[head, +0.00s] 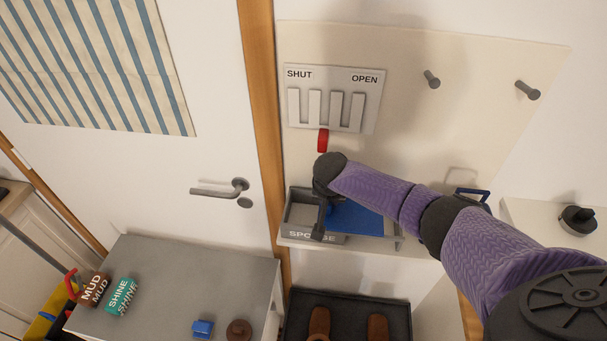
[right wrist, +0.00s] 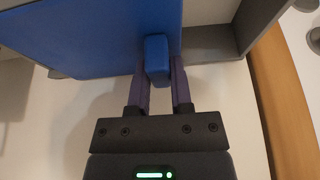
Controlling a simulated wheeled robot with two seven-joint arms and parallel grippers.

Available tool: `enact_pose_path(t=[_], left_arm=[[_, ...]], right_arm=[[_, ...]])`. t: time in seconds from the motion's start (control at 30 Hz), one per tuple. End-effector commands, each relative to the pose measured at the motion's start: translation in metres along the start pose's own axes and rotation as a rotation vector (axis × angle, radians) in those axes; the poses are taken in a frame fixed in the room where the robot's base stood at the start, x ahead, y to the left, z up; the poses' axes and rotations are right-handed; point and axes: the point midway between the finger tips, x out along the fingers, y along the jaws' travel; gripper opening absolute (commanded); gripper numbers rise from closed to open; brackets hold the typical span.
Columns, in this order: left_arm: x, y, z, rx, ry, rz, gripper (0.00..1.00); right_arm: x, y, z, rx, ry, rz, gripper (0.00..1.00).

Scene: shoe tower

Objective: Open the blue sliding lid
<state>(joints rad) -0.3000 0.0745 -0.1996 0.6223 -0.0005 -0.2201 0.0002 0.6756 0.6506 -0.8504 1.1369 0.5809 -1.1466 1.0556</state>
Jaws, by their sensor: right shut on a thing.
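The blue sliding lid (head: 357,220) lies over the middle and right part of a grey box (head: 300,201) on a wall shelf. The left end of the box is uncovered and shows its grey inside. The box front has a label, partly hidden by my right gripper (head: 321,222). In the right wrist view, the blue lid (right wrist: 85,38) has a small blue handle (right wrist: 157,52). My right gripper (right wrist: 159,82) is shut on this handle, one finger on each side. My left gripper is not in view.
Above the box are a SHUT/OPEN panel (head: 332,98) with several slots, a red tab (head: 323,141) and grey pegs (head: 432,80). A door with a handle (head: 222,190) is left. A grey cabinet (head: 170,270) holds tins. A dark tray (head: 350,302) with brown shoes sits below.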

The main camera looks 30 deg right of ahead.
Motion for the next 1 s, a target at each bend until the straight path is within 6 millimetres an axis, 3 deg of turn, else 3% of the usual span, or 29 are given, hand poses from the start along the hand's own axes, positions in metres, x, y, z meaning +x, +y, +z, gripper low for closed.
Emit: enact_pose_path(t=[0.03, 0.2, 0.5, 0.53, 0.67, 0.7, 1.0], left_arm=[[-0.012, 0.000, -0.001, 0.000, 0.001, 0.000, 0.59], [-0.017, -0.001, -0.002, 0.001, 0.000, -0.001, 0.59], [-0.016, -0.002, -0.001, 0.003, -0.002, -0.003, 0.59], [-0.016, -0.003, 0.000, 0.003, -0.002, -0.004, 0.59], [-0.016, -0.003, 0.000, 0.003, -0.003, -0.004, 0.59], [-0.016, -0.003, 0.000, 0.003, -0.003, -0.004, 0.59], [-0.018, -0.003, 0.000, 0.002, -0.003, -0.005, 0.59]], right_arm=[[-0.005, 0.010, -0.002, 0.003, -0.001, 0.003, 0.00], [-0.001, 0.026, -0.001, 0.001, 0.004, 0.000, 0.00], [0.001, 0.027, -0.001, 0.000, 0.005, -0.001, 0.00], [0.001, 0.027, -0.001, 0.000, 0.005, -0.001, 0.30], [0.001, 0.027, -0.001, 0.000, 0.005, -0.001, 0.58], [0.001, 0.027, -0.001, 0.000, 0.004, -0.001, 0.62], [-0.003, 0.027, -0.001, -0.001, 0.004, -0.002, 0.62]])
